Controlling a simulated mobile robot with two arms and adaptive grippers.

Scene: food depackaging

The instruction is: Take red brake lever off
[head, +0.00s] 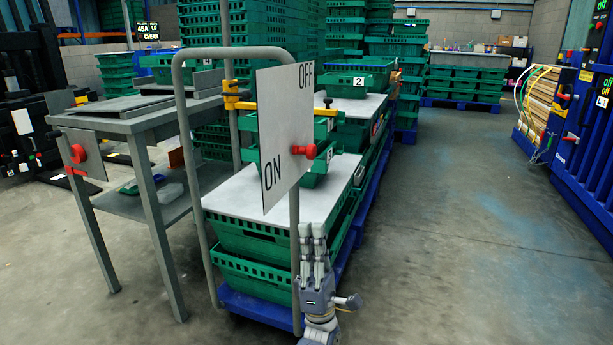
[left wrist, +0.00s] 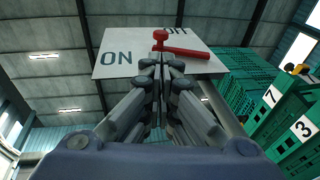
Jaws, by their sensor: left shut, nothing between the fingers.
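A red lever (head: 305,150) sits on a flat grey panel (head: 283,125) marked OFF at the top and ON at the bottom. The panel is fixed to the grey tubular handle of a cart. In the left wrist view the red lever (left wrist: 186,51) shows a round hub and a bar pointing right, between the ON and OFF marks. My left gripper (head: 312,230) is below the lever and apart from it, fingers pointing up. Its closed fingers show in the left wrist view (left wrist: 165,65), with nothing between them. My right gripper is not in view.
The cart carries green crates (head: 255,238) with a light board on top, on a blue base. A grey metal table (head: 130,118) with another red knob (head: 78,153) stands at the left. A blue rack (head: 575,140) stands far right. The floor right of the cart is clear.

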